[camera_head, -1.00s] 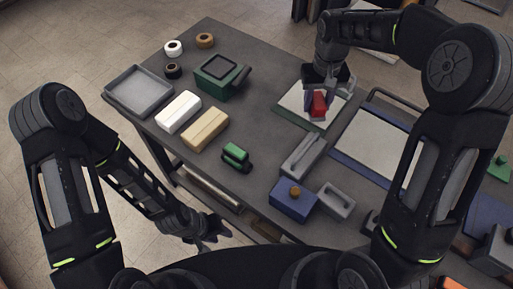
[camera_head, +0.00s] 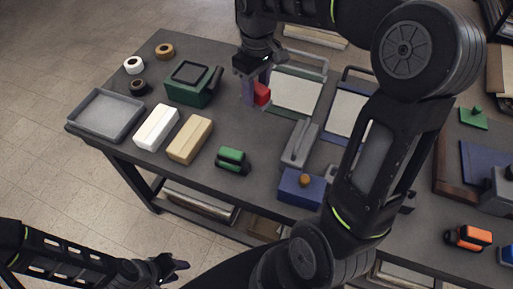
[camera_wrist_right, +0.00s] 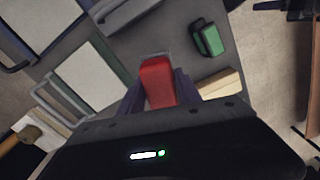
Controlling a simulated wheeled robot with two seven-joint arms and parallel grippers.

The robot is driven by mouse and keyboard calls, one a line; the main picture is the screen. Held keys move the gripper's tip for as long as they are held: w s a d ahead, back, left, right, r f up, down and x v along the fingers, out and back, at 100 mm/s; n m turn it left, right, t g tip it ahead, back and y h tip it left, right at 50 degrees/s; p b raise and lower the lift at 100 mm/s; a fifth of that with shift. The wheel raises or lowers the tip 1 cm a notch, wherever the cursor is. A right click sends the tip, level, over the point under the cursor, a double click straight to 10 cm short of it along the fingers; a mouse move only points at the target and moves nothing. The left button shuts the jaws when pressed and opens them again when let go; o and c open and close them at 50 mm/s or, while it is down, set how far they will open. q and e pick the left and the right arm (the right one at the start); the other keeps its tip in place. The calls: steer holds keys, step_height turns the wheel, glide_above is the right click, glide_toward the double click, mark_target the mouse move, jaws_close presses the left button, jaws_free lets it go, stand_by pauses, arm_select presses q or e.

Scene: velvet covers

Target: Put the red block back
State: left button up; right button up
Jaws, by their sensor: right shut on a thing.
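The red block (camera_head: 262,94) is in my right gripper (camera_head: 256,92), whose fingers close on its sides. It is held over the table just left of the green-edged board with a pale sheet (camera_head: 294,93). In the right wrist view the red block (camera_wrist_right: 158,82) sits between the two purple-grey fingers. I cannot tell whether it touches the table. My left gripper (camera_head: 170,268) is low at the front left, away from the table top; whether its jaws are open is unclear.
A green box (camera_head: 188,92), white block (camera_head: 156,127), tan block (camera_head: 190,139) and grey tray (camera_head: 105,116) stand at left. A green-and-black block (camera_head: 232,159), grey handled piece (camera_head: 299,144) and blue box (camera_head: 301,188) stand nearer. Bare table lies between the green box and the board.

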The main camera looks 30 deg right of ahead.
mark_target(265, 108)
steer(key=s+f+n+b, duration=0.2)
steer(key=f, duration=0.1)
steer(key=s+f+n+b, duration=0.1)
steer(key=f, duration=0.1)
steer(key=shift+d, duration=0.4)
steer(key=shift+f, duration=0.3)
steer(key=shift+n, duration=0.3)
steer(key=shift+f, duration=3.15)
step_height(265, 108, down, 4)
steer(key=shift+r, duration=0.25)
steer(key=shift+f, duration=0.1)
